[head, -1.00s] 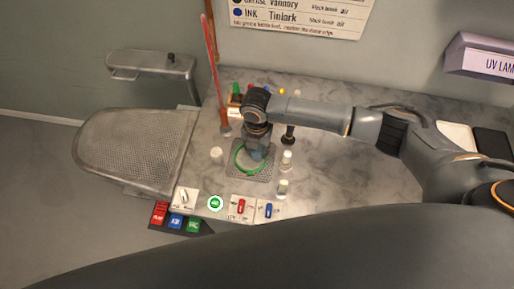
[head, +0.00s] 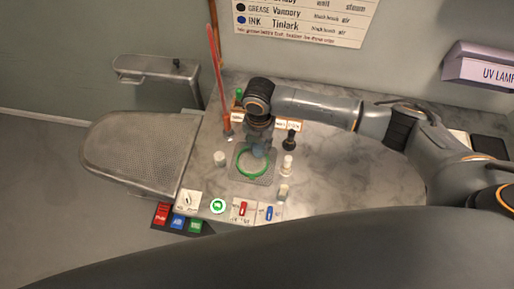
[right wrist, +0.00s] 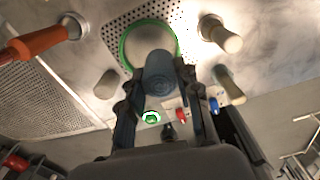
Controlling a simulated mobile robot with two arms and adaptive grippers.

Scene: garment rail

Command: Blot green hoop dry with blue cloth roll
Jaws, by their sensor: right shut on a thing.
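The green hoop (head: 252,178) lies on a perforated plate (head: 266,181) set in the grey counter. In the right wrist view the hoop (right wrist: 124,50) rings a pale surface. My right gripper (head: 260,148) is over the hoop's back part and points down. In the right wrist view the gripper (right wrist: 158,75) is shut on the blue cloth roll (right wrist: 160,78). The roll's end overlaps the hoop's edge in that view; I cannot tell whether they touch. My left gripper is not in view.
White pegs (head: 220,158) and a black-handled tool (head: 290,139) stand around the plate. A red rod (head: 217,75) rises behind it. Red (head: 243,209) and blue (head: 268,213) switches line the front edge, near a green button (head: 217,206). A mesh tray (head: 140,150) is left.

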